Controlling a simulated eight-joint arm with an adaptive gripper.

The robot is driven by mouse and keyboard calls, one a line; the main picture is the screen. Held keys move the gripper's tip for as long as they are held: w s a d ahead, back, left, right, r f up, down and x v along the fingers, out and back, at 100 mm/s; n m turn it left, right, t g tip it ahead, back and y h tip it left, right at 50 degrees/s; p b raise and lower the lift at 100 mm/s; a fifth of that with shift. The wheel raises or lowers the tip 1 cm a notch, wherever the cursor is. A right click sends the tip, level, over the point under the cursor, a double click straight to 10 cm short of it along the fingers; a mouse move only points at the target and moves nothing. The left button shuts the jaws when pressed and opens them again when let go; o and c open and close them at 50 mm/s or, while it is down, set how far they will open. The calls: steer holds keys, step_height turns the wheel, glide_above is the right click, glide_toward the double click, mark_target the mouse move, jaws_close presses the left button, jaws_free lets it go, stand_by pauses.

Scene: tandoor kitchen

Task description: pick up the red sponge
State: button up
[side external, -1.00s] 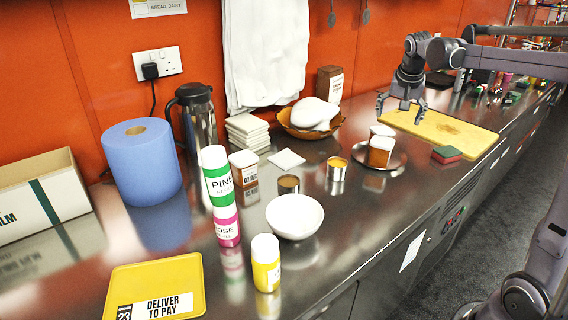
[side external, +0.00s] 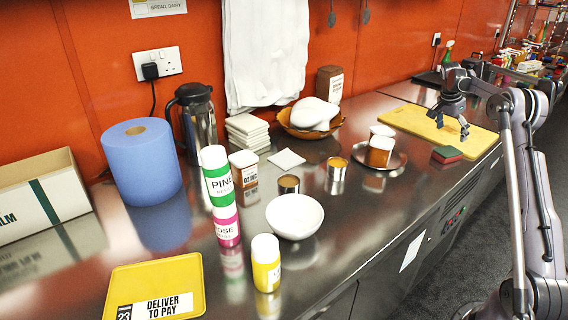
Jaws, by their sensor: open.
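My gripper (side external: 451,133) is open and empty, pointing down over the yellow board (side external: 408,118). In the side view it appears just above and slightly right of the sponge, apart from it. Its exact height above the board is hard to tell.
A steel plate (side external: 398,161) with a brown-and-white container (side external: 380,151) stands left of the sponge. Small tins, a white bowl (side external: 294,215) and bottles stand further left. The counter's front edge runs close by the sponge.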

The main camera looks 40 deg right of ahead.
mark_target(450, 150)
steer(key=shift+x, duration=4.15)
steer(key=shift+w+a+f, duration=0.15)
steer(key=shift+a+f, duration=0.05)
steer(key=shift+f, duration=0.15)
steer(key=c, duration=0.8)
